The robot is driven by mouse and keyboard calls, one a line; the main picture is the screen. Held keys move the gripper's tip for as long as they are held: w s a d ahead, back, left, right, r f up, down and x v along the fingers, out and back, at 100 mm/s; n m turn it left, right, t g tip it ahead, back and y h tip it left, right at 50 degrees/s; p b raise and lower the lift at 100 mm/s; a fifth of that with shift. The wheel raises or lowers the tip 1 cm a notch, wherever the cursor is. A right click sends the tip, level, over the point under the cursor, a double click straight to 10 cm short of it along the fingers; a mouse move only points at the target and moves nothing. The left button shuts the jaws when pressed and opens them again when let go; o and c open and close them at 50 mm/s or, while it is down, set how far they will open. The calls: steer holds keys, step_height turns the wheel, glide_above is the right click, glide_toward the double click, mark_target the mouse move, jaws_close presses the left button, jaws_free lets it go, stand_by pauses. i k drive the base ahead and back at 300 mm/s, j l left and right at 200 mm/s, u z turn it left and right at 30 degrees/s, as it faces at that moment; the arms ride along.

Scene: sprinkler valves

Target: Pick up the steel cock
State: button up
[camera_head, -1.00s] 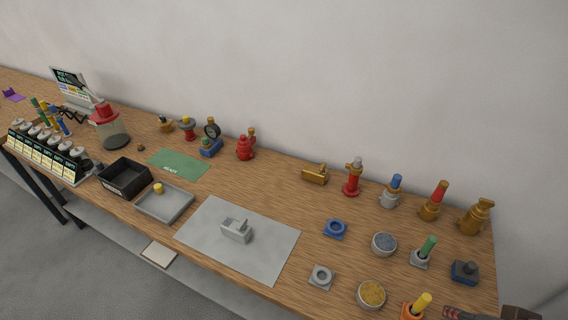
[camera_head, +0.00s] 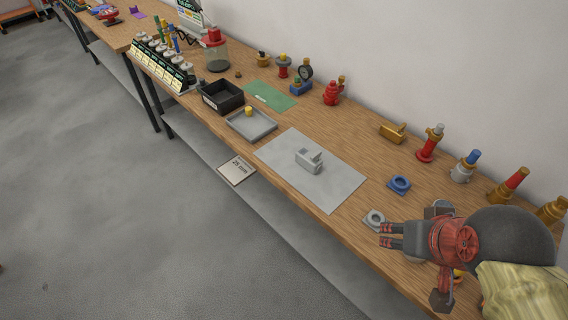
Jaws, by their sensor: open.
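The steel cock appears to be the grey, block-like metal fitting with a raised part (camera_head: 309,160). It lies on the pale grey mat (camera_head: 335,185) in the middle of the bench, with nothing touching it. My gripper (camera_head: 383,235) is at the lower right, over the front part of the bench, with its dark, red-striped fingers pointing left. It is open and empty, to the right of the cock and clearly apart from it. My arm hides part of the bench's right end.
A grey tray (camera_head: 252,125) with a small yellow piece, a black bin (camera_head: 221,96) and a green mat (camera_head: 270,96) lie left of the grey mat. A brass fitting (camera_head: 393,133), a red valve (camera_head: 430,143) and a blue ring (camera_head: 399,185) stand to the right.

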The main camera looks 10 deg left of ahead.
mark_target(303, 156)
steer(key=u, duration=0.45)
steer(key=i+j+z, duration=0.8)
steer(key=j+z, duration=0.25)
